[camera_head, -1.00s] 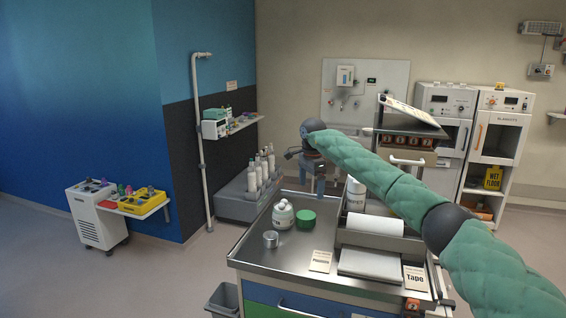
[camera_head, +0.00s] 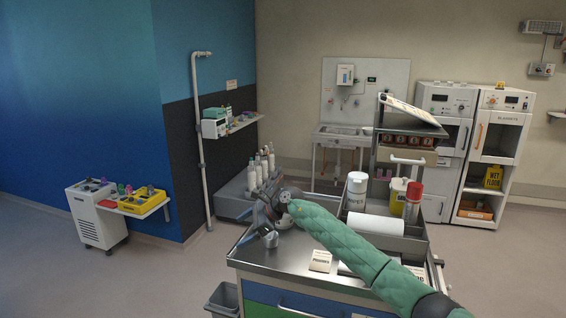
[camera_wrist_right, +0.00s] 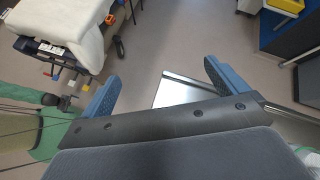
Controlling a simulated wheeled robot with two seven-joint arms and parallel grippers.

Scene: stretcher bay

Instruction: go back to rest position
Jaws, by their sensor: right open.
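My right arm reaches in from the lower right in the head view, across the trolley top (camera_head: 262,258). My right gripper (camera_head: 256,232) is above the left part of the trolley, close to the small metal cup (camera_head: 270,240). Whether it touches the cup I cannot tell. In the right wrist view the two blue fingers of this gripper (camera_wrist_right: 163,86) are wide apart with nothing between them. Beyond them show the floor and a metal edge. The white jar is mostly hidden behind the wrist. My left gripper is in neither view.
Bottles (camera_head: 258,170) stand behind the gripper. A white canister (camera_head: 356,190) and a red-capped bottle (camera_head: 412,200) stand in the trolley's tray. A white-covered stretcher (camera_wrist_right: 75,25) shows in the wrist view.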

